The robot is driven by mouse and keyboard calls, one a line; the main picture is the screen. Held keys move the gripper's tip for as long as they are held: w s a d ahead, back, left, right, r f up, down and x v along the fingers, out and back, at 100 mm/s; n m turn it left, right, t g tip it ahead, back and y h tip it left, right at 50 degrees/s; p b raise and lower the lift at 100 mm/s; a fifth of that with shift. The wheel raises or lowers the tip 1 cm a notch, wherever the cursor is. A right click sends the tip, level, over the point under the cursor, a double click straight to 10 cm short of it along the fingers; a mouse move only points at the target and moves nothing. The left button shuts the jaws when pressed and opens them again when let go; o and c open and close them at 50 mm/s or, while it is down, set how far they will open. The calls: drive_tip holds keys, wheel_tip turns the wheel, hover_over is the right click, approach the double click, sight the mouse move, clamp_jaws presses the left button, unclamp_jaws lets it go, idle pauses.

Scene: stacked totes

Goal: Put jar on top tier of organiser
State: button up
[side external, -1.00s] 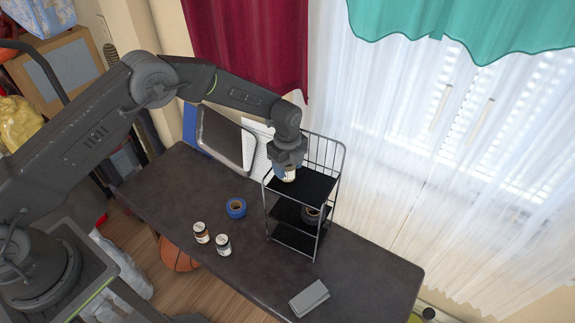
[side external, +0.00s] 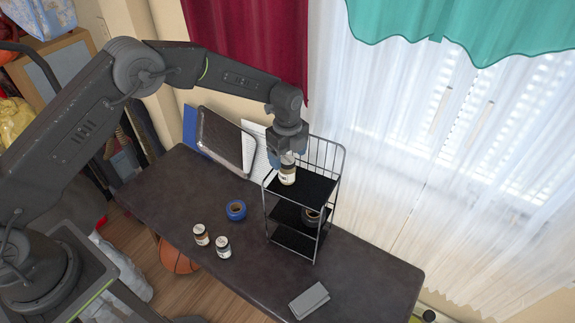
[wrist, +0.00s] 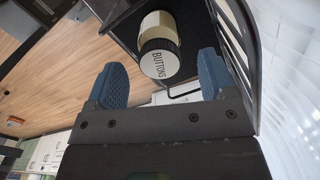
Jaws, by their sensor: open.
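A jar (side external: 287,175) with a pale label stands on the black top tier (side external: 312,188) of the wire organiser (side external: 320,245), near its left side. In the wrist view the same jar (wrist: 159,50) shows a white lid marked "BUTTONS". My gripper (side external: 285,160) is just above the jar, with its blue fingers apart. In the wrist view the gripper (wrist: 165,80) is open, with its fingers to either side of the jar's lid and clear of it. Two more jars, one left (side external: 201,235) and one right (side external: 223,247), stand on the table.
A blue tape roll (side external: 236,210) lies on the dark table (side external: 165,200). A dark roll (side external: 311,215) sits on the organiser's middle tier. A grey box (side external: 309,300) lies near the front edge. The organiser's wire back rises behind the jar.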

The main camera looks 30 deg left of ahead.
wheel_tip(320, 180, up, 7)
idle(0.3)
drive_tip(key=s+a+r+n+t, duration=0.1)
drive_tip(key=s+a+r+n, duration=0.2)
drive_tip(key=s+r+n, duration=0.45)
drive_tip(key=s+a+r+n+t, duration=0.25)
drive_tip(key=s+r, duration=0.25)
drive_tip(key=r, duration=0.6)
drive_tip(key=s+a+n+t, duration=0.1)
drive_tip(key=s+n, duration=0.4)
drive_tip(key=s, duration=0.6)
drive_tip(key=s+a+r+n+t, duration=0.1)
drive_tip(key=s+a+n, duration=0.2)
drive_tip(key=s+n, duration=0.3)
drive_tip(key=s, duration=0.4)
drive_tip(key=shift+s+a+r, duration=0.15)
drive_tip(key=shift+s+a, duration=0.2)
drive_tip(key=shift+a, duration=0.05)
